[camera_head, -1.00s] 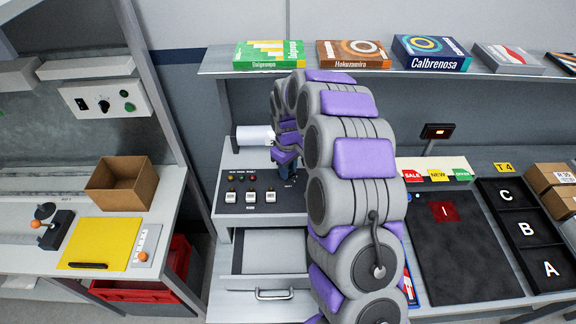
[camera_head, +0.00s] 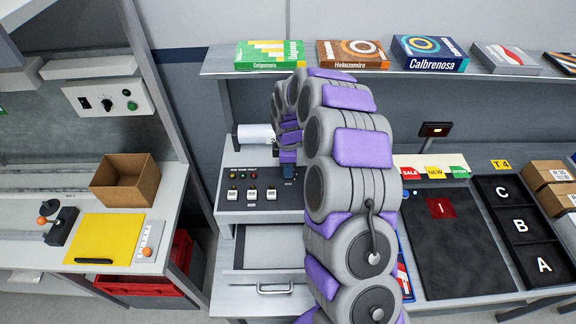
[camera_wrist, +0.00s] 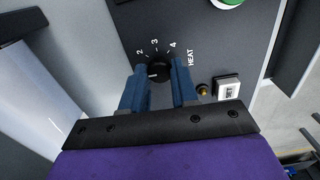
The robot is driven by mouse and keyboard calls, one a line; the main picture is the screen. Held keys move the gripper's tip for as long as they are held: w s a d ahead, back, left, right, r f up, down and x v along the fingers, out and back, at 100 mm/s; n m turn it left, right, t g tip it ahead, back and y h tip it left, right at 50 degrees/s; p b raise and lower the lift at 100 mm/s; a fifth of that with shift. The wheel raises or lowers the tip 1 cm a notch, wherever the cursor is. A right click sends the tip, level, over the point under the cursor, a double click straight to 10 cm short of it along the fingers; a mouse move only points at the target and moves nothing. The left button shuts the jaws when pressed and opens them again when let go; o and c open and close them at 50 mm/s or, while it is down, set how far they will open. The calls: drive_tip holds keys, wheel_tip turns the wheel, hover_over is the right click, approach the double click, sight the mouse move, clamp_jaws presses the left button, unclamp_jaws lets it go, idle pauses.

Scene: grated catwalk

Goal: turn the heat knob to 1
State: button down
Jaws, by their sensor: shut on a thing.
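The heat knob (camera_wrist: 160,70) is a small black dial on a dark panel (camera_wrist: 205,50) in the wrist view. The numbers 2, 3 and 4 and the word HEAT show around it. A white mark shows on the knob's lower left side. The 1 is not visible; my left finger covers that side. My gripper (camera_wrist: 160,84) has its two blue fingers on either side of the knob, shut on it. In the head view my gripper (camera_head: 288,172) is over the right part of the control box (camera_head: 230,205), and the knob is hidden there.
Several white switches (camera_head: 252,194) sit left of my gripper on the box. A white roll (camera_head: 254,135) stands behind. An open drawer (camera_head: 265,257) is below.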

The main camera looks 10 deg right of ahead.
drive_tip(key=shift+w+r+n, duration=0.1)
drive_tip(key=shift+w+n, duration=0.05)
drive_tip(key=shift+n, duration=0.15)
drive_tip(key=c, duration=0.9)
unclamp_jaws()
drive_tip(key=shift+c, duration=0.2)
drive_tip(key=shift+o, duration=0.4)
wheel_tip(320, 180, up, 17)
